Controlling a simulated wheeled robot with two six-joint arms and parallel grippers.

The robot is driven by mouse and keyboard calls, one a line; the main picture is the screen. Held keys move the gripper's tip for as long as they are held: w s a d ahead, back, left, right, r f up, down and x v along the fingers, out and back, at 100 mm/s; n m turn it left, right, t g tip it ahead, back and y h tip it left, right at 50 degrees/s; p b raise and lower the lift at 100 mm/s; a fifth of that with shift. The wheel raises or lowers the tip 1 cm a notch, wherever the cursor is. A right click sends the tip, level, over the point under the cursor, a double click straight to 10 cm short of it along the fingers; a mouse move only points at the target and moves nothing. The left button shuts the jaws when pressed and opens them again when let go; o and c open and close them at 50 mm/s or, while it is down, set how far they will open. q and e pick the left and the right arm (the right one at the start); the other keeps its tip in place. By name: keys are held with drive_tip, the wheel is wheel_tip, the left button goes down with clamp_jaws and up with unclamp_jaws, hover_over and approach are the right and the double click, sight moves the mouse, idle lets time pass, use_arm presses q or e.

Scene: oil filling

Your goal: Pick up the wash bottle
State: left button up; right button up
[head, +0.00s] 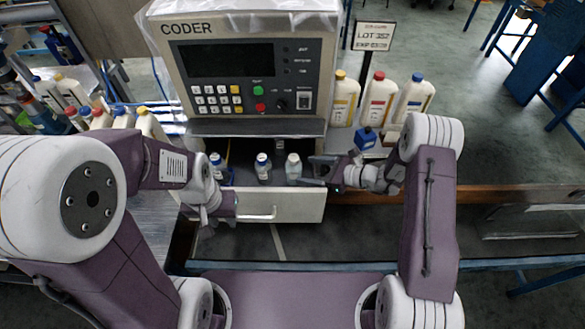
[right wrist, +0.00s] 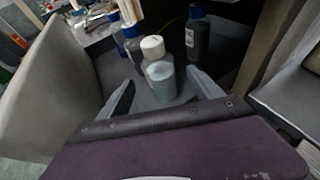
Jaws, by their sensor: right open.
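Small bottles stand in the open drawer under the coder: a clear, white-capped bottle (head: 293,168), a white-capped bottle (head: 263,168) with a darker body, and a blue-capped bottle (head: 216,166). I cannot tell for sure which is the wash bottle; no spout shows. My right gripper (head: 322,174) is open beside the clear bottle, on its right. In the right wrist view a pale bottle (right wrist: 160,78) stands between and beyond the spread fingers, apart from them. My left gripper (head: 222,206) is at the drawer's left front, near the handle; its fingers are unclear.
The drawer front (head: 300,207) with its handle stands below the coder (head: 250,75). Tall capped bottles (head: 378,98) stand right of the coder, with a small blue bottle (head: 365,139) in front of them. More bottles (head: 75,92) crowd the left. A dark bottle (right wrist: 196,40) stands behind the pale one.

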sight(301, 169)
drive_tip(key=shift+w+a+f, duration=0.1)
drive_tip(key=shift+a, duration=0.25)
drive_tip(key=shift+w+a+f, duration=0.1)
drive_tip(key=shift+a, duration=0.1)
drive_tip(key=p+x, duration=0.2)
drive_tip(key=x, duration=0.3)
drive_tip(key=shift+w+a, duration=0.1)
clamp_jaws()
